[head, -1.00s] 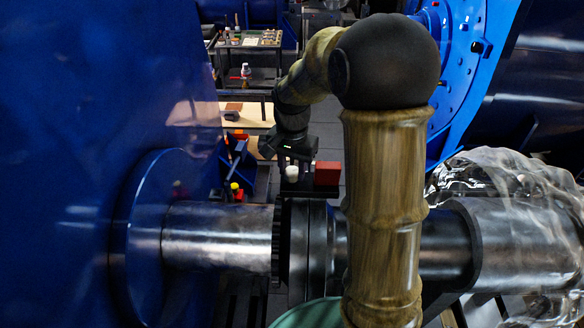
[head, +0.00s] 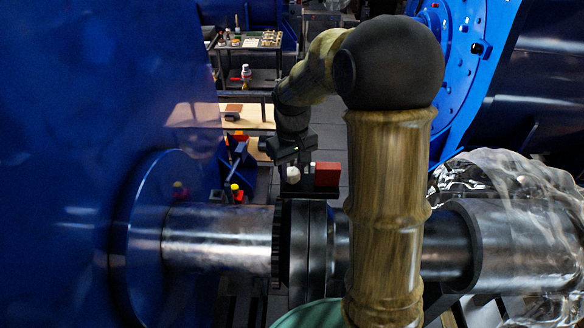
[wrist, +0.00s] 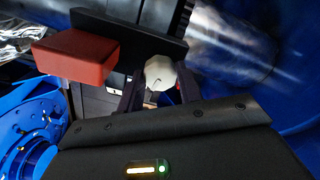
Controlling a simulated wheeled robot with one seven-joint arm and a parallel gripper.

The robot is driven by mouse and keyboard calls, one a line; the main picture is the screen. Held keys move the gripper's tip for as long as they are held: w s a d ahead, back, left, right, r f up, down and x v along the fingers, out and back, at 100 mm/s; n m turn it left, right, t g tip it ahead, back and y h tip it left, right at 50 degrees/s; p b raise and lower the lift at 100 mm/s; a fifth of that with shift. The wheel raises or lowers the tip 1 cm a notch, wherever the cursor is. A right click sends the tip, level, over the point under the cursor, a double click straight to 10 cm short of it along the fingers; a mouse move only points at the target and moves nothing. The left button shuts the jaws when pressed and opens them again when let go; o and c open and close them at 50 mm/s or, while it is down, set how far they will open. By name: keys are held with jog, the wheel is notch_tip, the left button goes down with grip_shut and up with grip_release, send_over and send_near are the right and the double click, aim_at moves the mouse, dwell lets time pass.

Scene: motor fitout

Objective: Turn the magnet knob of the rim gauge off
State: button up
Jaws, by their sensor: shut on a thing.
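The pale, faceted magnet knob (wrist: 161,73) sits against a dark bar in the wrist view, between my two dark fingers. It also shows as a small white shape (head: 293,175) in the head view. My gripper (wrist: 158,92) is shut on the knob, with a finger at either side; in the head view my gripper (head: 291,164) hangs tilted over it. The rim gauge shows as a red block (wrist: 75,57) on a dark bar; the red block (head: 327,174) is right of the knob in the head view. Any off mark is not readable.
A steel shaft (head: 217,237) with a dark toothed coupling (head: 307,246) runs across in front of the gauge. A large blue housing (head: 90,120) fills the left. A clear plastic wrap (head: 515,170) covers the shaft at right. A tool bench (head: 250,42) stands behind.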

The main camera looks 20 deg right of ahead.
aim_at(292, 172)
jog(key=shift+n, duration=1.2)
jog(key=o, duration=1)
notch_tip(292, 172, up, 17)
jog(key=b, duration=0.3)
jog(key=shift+r+b, duration=0.2)
jog(key=shift+b, duration=0.1)
